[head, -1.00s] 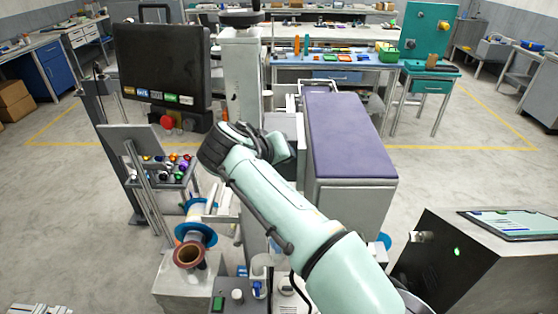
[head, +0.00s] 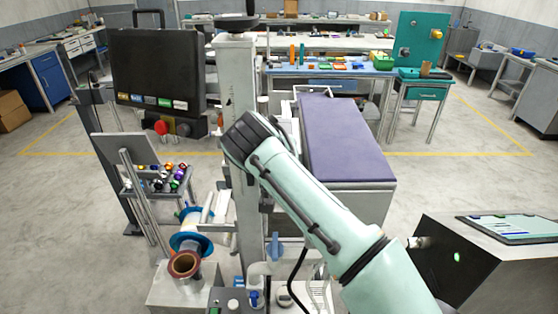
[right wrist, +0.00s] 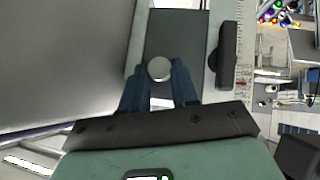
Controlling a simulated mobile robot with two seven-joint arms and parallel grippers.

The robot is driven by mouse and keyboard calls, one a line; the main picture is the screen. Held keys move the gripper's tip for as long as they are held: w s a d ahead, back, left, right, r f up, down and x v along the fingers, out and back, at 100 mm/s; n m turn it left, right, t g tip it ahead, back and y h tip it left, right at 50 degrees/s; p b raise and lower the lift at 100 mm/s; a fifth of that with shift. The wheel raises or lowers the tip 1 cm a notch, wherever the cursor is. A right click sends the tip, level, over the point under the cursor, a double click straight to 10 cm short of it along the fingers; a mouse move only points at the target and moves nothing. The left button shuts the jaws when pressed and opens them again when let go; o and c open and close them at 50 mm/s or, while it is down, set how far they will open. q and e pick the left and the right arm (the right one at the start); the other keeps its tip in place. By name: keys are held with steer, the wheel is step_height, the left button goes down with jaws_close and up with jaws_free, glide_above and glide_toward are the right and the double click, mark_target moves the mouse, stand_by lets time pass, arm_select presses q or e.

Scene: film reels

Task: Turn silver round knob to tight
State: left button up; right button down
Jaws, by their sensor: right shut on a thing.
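The silver round knob (right wrist: 159,69) shows in the right wrist view on a dark plate of a grey machine column. My right gripper (right wrist: 159,80) has its two blue fingers on either side of the knob and is shut on it. In the head view my right arm reaches from the lower right to the column (head: 238,80); its wrist covers the fingers and the knob there. Whether the knob is tight cannot be told. My left gripper is not in view.
A black screen panel (head: 158,68) stands left of the column. Below it are a tray of coloured parts (head: 150,189) and a copper-coloured spool (head: 184,265). A purple-topped bench (head: 345,140) lies to the right. A black handle (right wrist: 226,55) sits beside the knob's plate.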

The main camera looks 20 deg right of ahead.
steer(key=c, duration=0.8)
jaws_free()
steer(key=shift+c, duration=0.2)
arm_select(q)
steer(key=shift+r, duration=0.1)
